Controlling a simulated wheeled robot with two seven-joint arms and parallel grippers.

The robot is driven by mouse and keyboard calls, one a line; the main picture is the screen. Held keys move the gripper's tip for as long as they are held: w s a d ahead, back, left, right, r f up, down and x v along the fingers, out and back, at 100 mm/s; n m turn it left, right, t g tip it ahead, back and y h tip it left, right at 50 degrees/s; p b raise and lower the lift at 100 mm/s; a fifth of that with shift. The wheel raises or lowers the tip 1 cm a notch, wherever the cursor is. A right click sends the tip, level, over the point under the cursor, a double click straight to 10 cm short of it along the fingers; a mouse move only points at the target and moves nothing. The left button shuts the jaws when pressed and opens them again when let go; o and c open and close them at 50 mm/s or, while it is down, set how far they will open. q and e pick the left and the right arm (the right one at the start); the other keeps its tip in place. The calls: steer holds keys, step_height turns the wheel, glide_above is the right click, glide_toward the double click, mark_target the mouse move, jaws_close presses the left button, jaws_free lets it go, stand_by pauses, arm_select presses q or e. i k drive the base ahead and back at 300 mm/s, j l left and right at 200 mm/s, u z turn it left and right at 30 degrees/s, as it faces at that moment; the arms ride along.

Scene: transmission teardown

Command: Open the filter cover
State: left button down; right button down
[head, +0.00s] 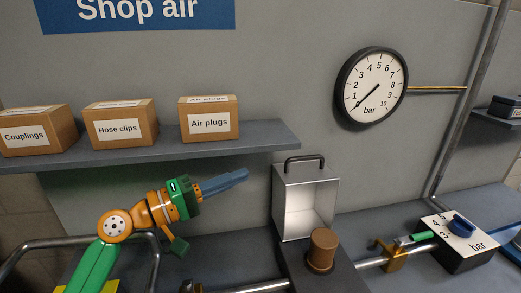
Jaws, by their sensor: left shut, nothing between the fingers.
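The filter cover (306,205) is a pale metal box-like lid with a dark handle (305,160) at its top. It stands upright at the back of a dark filter housing (326,275), its hollow inside facing me. A brown cylindrical filter (322,250) stands exposed on the housing in front of it. My left gripper (238,178), green and orange with blue fingers, is in the air to the left of the cover. Its fingers are together and empty, pointing right, apart from the cover and its handle. My right gripper is not in view.
A shelf (190,145) with several labelled cardboard boxes runs above my left arm. A round gauge (371,88) hangs on the wall. A pipe (370,263) with a green-handled valve (415,238) leads right to a regulator (465,243) with a blue knob.

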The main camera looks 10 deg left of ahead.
mark_target(305, 193)
steer(key=k, duration=1.5)
